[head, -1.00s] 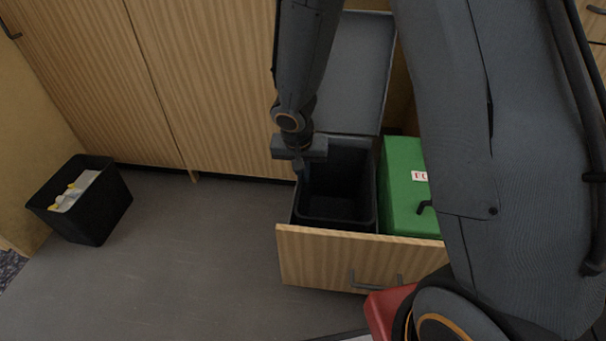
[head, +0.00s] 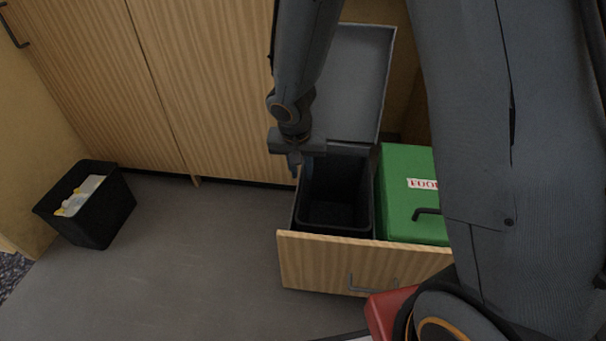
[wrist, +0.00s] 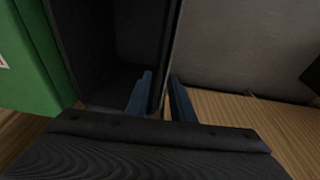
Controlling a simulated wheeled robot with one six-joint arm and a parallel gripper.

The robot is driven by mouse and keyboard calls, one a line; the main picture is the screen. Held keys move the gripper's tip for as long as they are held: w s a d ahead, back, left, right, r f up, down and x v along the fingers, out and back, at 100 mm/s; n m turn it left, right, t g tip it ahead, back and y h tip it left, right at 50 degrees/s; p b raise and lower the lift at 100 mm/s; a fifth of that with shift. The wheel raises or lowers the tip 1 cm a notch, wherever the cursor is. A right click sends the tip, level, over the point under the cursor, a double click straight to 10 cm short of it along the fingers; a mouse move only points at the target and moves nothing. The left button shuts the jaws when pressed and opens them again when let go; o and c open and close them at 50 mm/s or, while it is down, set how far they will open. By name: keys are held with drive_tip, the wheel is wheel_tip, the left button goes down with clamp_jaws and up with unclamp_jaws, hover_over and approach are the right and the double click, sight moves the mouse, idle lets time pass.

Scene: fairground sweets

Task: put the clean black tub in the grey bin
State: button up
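The grey bin (head: 368,200) stands in the pulled-out drawer, dark inside, with its grey lid (head: 352,85) raised behind it. It also shows in the wrist view (wrist: 85,50). My gripper (head: 295,168) is at the bin's left rim. In the wrist view, its two blue fingers (wrist: 161,98) are apart, with a dark wall or rim edge showing between them. I cannot tell whether they touch it. Nothing is held that I can see. I make out no separate black tub; the bin's floor is too dark to tell what lies there.
A green lidded box (head: 405,175) with a handle and a partly hidden label sits right of the bin. A black waste container (head: 105,215) with papers stands on the floor at left. The drawer front (head: 320,262) juts out. The grey floor (head: 200,270) between is clear.

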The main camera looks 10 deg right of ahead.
drive_tip(key=d+p+v, duration=0.1)
drive_tip(key=p+v, duration=0.1)
drive_tip(key=v, duration=0.4)
drive_tip(key=s+a+r+n+g, duration=0.1)
drive_tip(key=s+a+r+n, duration=0.2)
drive_tip(key=s, duration=0.5)
drive_tip(key=s+a+r+n+y, duration=0.1)
drive_tip(key=s+a+r+n, duration=0.3)
drive_tip(key=s, duration=0.4)
drive_tip(key=s+a+r+n+g+y, duration=0.1)
drive_tip(key=s+a+r+n, duration=0.2)
drive_tip(key=s, duration=0.6)
drive_tip(key=shift+a+r+g, duration=0.3)
drive_tip(key=shift+a+r, duration=0.1)
drive_tip(key=shift+a, duration=0.7)
drive_tip(key=shift+s, duration=0.1)
drive_tip(key=d+r+m+p, duration=0.3)
drive_tip(key=d+r+p, duration=0.7)
drive_tip(key=r+p, duration=0.3)
drive_tip(key=d+r+m+p, duration=0.3)
drive_tip(key=d+r+p, duration=0.8)
drive_tip(key=r+p, duration=0.3)
drive_tip(key=p, duration=0.3)
drive_tip(key=shift+h, duration=0.4)
